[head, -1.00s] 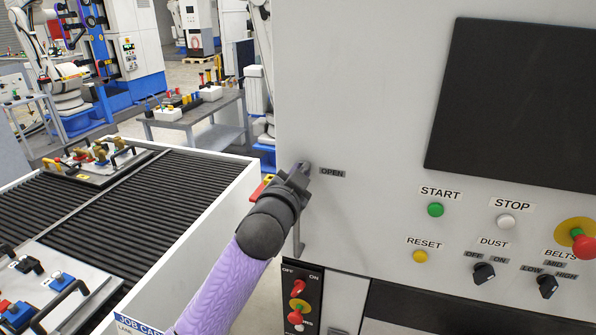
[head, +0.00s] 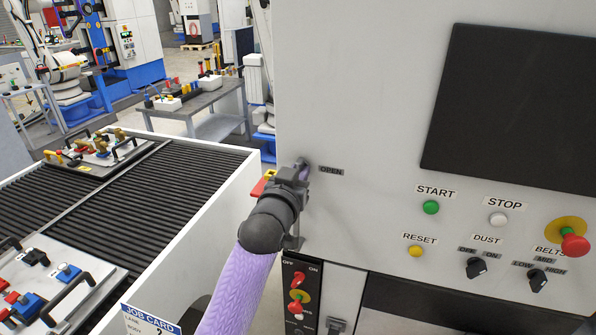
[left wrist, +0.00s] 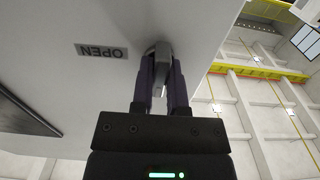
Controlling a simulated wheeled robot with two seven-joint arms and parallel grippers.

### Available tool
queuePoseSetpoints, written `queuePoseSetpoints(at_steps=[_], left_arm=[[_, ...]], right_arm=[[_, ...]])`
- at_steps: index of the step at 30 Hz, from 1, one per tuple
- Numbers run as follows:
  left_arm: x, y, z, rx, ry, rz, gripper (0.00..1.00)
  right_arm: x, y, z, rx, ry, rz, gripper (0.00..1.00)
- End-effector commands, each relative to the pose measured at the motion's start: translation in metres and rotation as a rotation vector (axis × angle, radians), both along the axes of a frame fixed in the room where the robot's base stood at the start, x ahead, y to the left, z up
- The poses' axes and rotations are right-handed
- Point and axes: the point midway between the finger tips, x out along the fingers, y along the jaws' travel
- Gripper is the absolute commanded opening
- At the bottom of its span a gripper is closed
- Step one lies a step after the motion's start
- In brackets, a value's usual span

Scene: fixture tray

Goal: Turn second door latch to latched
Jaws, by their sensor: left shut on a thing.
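A grey door latch (left wrist: 159,54) sits on the pale machine panel beside an OPEN label (head: 331,171). My left gripper (head: 303,172) is at this latch, to the left of the label. In the left wrist view the dark fingers of the left gripper (left wrist: 160,82) are shut on the latch, one on each side. In the head view the gripper and wrist hide most of the latch, so its exact angle is hard to tell. My right gripper is in neither view.
The panel carries a dark screen (head: 513,105), a green START button (head: 431,207), a white STOP button (head: 498,219) and a red emergency button (head: 574,245). A roller conveyor (head: 120,205) with fixture trays stands to the left. A job card (head: 150,320) hangs on its front.

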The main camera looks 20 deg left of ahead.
Motion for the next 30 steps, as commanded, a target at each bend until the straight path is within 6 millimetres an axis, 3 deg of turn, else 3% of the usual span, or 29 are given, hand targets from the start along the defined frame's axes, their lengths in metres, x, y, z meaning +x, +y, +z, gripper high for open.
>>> queuePoseSetpoints(at_steps=[14, 15, 20, 30], left_arm=[[0.0, -0.0002, -0.0007, -0.016, 0.003, 0.0, 0.0], [0.0, -0.0002, -0.0007, -0.016, 0.003, 0.0, 0.2], [0.0, -0.0001, -0.0004, -0.015, 0.002, 0.0, 0.54], [-0.0038, 0.0001, -0.0001, -0.013, -0.001, 0.0, 0.54]], right_arm=[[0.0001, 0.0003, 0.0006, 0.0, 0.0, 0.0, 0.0], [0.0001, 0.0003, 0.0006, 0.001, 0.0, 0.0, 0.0], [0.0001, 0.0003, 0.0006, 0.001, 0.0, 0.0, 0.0], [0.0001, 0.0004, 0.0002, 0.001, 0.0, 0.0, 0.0]])
